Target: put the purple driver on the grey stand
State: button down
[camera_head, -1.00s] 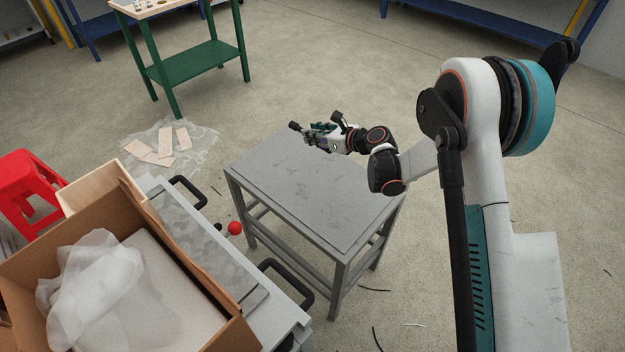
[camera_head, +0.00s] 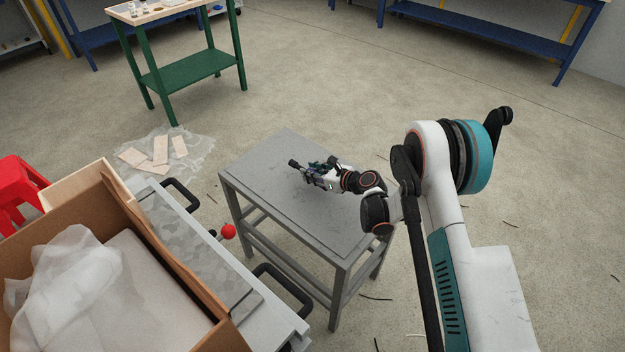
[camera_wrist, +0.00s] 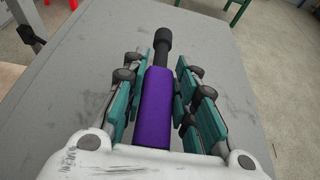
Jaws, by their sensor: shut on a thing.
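The grey stand (camera_head: 262,163) is a small metal table with a flat, scuffed top, in the middle of the head view. Its top also fills much of the wrist view (camera_wrist: 75,95). The purple driver (camera_wrist: 155,108) lies lengthwise between my gripper's teal fingers, its black tip (camera_wrist: 162,45) pointing away over the stand. My gripper (camera_head: 308,174) is shut on the driver, over the stand's top. In the head view the driver is small and mostly hidden by the fingers. I cannot tell whether it touches the top.
A grey cart (camera_head: 205,240) with black handles and a red knob (camera_head: 228,231) stands left of the stand. It bears an open cardboard box (camera_head: 178,262) with wrapping. A green table (camera_head: 185,70) stands behind. The stand's top is otherwise bare.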

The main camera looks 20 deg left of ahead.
jog(key=shift+f+b, duration=0.3)
jog(key=shift+f, duration=0.95)
jog(key=shift+f, duration=0.15)
jog(key=c, duration=1.3)
grip_release()
jog(key=shift+s+d+r, duration=0.1)
jog(key=shift+d+r, duration=0.2)
jog(key=shift+d, duration=0.05)
jog(key=p+v, duration=0.3)
jog(key=v, duration=0.8)
jog(key=shift+s, duration=0.1)
